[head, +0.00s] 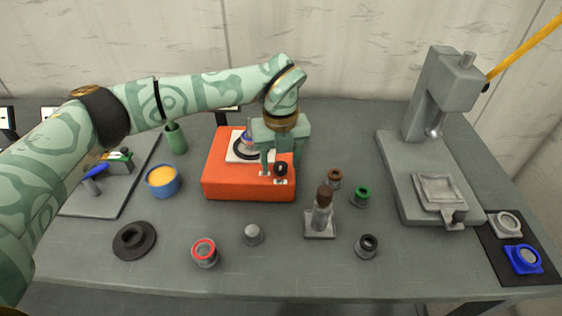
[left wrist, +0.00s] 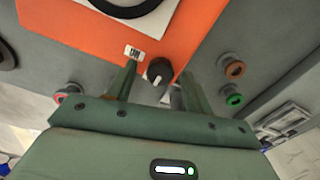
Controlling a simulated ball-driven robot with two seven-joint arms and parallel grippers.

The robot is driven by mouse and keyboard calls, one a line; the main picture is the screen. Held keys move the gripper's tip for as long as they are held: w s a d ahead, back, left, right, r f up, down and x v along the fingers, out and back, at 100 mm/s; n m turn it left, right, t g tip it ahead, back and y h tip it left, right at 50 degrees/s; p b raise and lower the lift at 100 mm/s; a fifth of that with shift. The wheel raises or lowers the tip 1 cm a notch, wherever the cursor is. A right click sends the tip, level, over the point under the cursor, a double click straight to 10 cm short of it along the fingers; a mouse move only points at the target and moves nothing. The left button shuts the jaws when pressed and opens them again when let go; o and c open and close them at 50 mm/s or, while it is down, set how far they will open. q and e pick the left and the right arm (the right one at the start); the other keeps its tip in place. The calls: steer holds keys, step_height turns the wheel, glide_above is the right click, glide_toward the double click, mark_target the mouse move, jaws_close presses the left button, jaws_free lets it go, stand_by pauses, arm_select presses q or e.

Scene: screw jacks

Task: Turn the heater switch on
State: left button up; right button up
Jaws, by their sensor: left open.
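The heater is an orange box (head: 232,187) in the middle of the table, with a white plate and a dark ring on top. Its switch is a black knob (head: 281,169) with a pale pointer mark, near the box's front right corner beside small white labels. My left gripper (head: 282,164) points down over the knob, open, its fingers partly covering this corner. In the left wrist view the knob (left wrist: 159,71) lies between the two open fingers, with a gap on each side. One white label (left wrist: 134,52) shows by the left finger. My right gripper is not seen.
A blue cup with yellow contents (head: 162,181) and a green cylinder (head: 175,138) stand left of the heater. A brown-topped screw jack (head: 321,214) and several small round parts stand in front and to the right. A grey press (head: 437,110) stands at the right.

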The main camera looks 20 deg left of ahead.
arm_select(q)
steer(key=shift+f, duration=0.25)
steer(key=c, duration=1)
